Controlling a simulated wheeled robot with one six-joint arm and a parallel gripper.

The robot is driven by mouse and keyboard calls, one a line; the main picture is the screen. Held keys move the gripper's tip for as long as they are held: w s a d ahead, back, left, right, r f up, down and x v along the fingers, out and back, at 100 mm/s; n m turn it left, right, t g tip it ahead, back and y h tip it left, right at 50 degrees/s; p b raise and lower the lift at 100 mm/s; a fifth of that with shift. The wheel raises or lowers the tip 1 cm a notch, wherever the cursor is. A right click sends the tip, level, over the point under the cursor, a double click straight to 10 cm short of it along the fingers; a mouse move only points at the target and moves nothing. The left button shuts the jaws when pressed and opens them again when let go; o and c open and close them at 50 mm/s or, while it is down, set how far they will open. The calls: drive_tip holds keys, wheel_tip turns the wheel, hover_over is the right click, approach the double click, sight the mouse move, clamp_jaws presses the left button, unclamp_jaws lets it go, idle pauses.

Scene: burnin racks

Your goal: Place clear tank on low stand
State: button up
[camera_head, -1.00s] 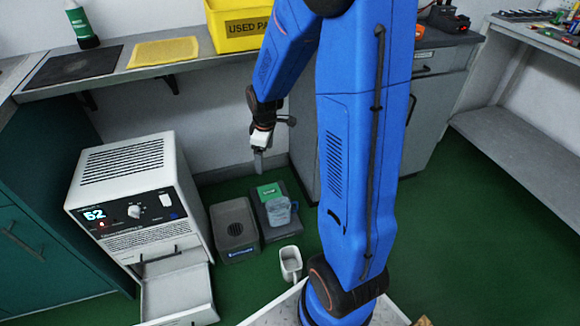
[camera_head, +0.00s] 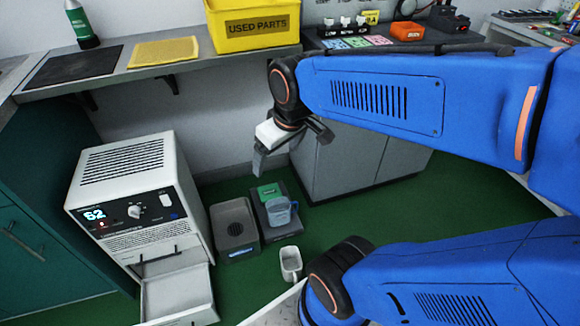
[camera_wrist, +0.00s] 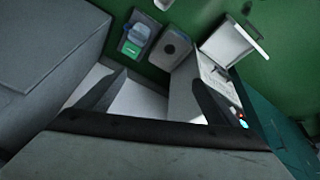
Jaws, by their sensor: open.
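The clear tank (camera_head: 281,211) is a bluish see-through vessel with a handle. It stands upright on a dark low unit (camera_head: 264,219) with a green label, on the floor beneath the bench. A grey low block with a round grille (camera_head: 235,229) stands just left of it; I cannot tell which is the low stand. The tank also shows near the top of the wrist view (camera_wrist: 140,35). My gripper (camera_head: 258,160) is open and empty, above and behind these units, apart from the tank. In the wrist view its two fingers (camera_wrist: 143,95) are spread.
A white machine (camera_head: 140,195) reading 62, with an open tray (camera_head: 178,295), stands left. A white cup (camera_head: 290,263) sits on the floor in front. The bench (camera_head: 150,72) holds a yellow bin (camera_head: 252,25). A grey cabinet (camera_head: 340,165) stands right.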

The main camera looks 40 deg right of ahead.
drive_tip(key=s+a+r+m, duration=0.1)
drive_tip(key=s, duration=0.5)
drive_tip(key=shift+s+r+m+t, duration=0.3)
drive_tip(key=shift+s+m, duration=0.1)
